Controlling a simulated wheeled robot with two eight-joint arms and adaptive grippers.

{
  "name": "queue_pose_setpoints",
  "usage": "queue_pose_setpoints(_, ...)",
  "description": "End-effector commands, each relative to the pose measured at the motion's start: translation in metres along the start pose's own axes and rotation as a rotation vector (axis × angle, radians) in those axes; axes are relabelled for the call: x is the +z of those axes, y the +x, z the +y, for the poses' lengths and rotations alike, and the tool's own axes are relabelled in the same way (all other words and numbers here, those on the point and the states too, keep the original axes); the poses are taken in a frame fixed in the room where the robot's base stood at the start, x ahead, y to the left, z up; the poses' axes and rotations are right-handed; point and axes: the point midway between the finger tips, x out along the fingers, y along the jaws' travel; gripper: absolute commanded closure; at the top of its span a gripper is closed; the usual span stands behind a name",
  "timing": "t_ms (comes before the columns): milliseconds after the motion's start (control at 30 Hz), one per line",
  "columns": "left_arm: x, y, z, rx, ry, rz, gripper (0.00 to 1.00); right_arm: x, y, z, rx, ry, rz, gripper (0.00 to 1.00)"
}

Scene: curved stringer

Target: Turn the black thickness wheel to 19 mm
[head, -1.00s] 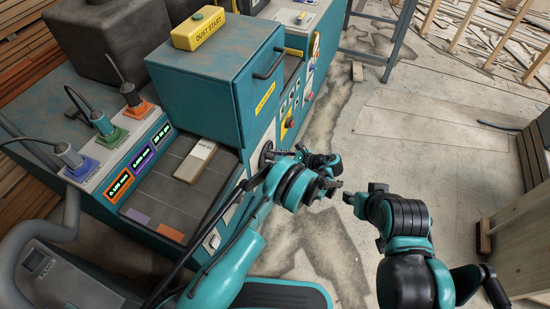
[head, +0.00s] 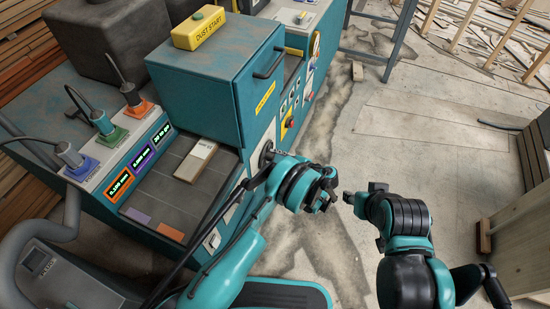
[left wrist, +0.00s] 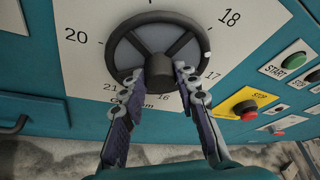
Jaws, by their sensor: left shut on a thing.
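The black thickness wheel (left wrist: 125,52) shows in the left wrist view on a white dial plate printed with numbers from 16 to 21. A white mark on the wheel's right rim lies between 18 and 17, closer to 17. The number 19 is not visible at the top. My left gripper (left wrist: 161,76) is shut on the wheel, its two fingers on either side of the dark hub area. In the head view the wheel (head: 265,154) is mostly hidden by my left gripper (head: 276,154) at the machine's front. My right gripper (head: 362,192) is open and empty, clear of the machine.
Right of the dial are a green start button (left wrist: 293,60) and a red stop button on a yellow plate (left wrist: 249,115). A drawer-like teal box with a handle (head: 268,66) stands above the wheel.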

Motion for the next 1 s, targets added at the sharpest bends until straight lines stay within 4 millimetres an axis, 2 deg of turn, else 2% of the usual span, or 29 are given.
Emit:
queue_pose_setpoints(300, 0.0000, 0.0002, 0.0010, -0.040, -0.097, -0.001, 0.99, 0.0000, 0.0000, 0.0000, 0.000, 0.000, 0.000, 0.60)
queue_pose_setpoints(767, 0.0000, 0.0004, 0.0011, -0.045, -0.110, -0.001, 0.99, 0.0000, 0.0000, 0.0000, 0.000, 0.000, 0.000, 0.60)
queue_pose_setpoints(800, 0.0000, 0.0004, 0.0011, -0.045, -0.110, -0.001, 0.62, 0.0000, 0.0000, 0.0000, 0.000, 0.000, 0.000, 0.60)
queue_pose_setpoints(833, 0.0000, 0.0004, 0.0011, -0.045, -0.110, -0.001, 0.54, 0.0000, 0.0000, 0.0000, 0.000, 0.000, 0.000, 0.60)
queue_pose_setpoints(867, 0.0000, 0.0004, 0.0011, -0.045, -0.110, -0.001, 0.49, 0.0000, 0.0000, 0.0000, 0.000, 0.000, 0.000, 0.60)
queue_pose_setpoints(1000, 0.0000, 0.0003, 0.0010, -0.045, -0.109, 0.000, 0.49, 0.0000, 0.0000, 0.0000, 0.000, 0.000, 0.000, 0.60)
